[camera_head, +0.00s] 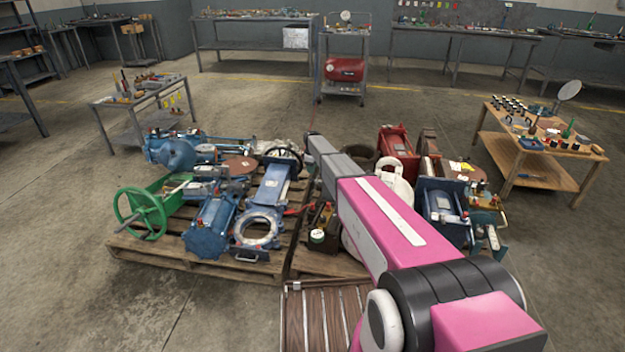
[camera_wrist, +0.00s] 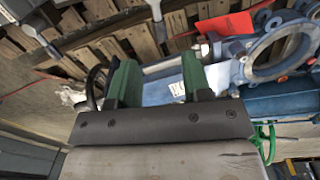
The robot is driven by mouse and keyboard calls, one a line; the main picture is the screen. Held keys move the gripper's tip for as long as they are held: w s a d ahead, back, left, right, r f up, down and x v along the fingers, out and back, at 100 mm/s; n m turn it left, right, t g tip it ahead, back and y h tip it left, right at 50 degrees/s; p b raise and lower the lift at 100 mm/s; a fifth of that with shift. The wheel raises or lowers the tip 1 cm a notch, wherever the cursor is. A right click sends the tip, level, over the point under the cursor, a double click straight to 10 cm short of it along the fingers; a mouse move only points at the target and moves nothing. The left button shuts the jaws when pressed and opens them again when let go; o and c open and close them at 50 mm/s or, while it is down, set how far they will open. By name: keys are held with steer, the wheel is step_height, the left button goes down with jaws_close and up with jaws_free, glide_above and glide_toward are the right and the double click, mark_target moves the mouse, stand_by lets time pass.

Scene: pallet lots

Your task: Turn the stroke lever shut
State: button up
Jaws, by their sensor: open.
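I cannot pick out the stroke lever for certain in either view. In the wrist view, my gripper (camera_wrist: 158,74) is open, its two green fingers apart with nothing clearly held between them. Beyond the fingers is a blue valve (camera_wrist: 165,88) with a white label; I cannot tell whether they touch. Its round ring flange (camera_wrist: 282,50) is at upper right, with a red-orange flat piece (camera_wrist: 222,27) beside it. In the head view, this blue valve (camera_head: 268,190) lies on the pallet, its flange toward me. My pink arm reaches over the right side, and my gripper is hidden there.
The wooden pallet (camera_head: 200,262) is crowded with valves and pumps. A green handwheel (camera_head: 140,213) stands at its left and a black handwheel (camera_head: 284,153) behind. Red and blue units are right of my arm. A wooden table (camera_head: 545,150) stands farther right. Floor at left is clear.

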steer(key=f, duration=0.7)
steer(key=shift+w+d+f, duration=0.1)
steer(key=shift+w+f, duration=0.1)
jaws_close()
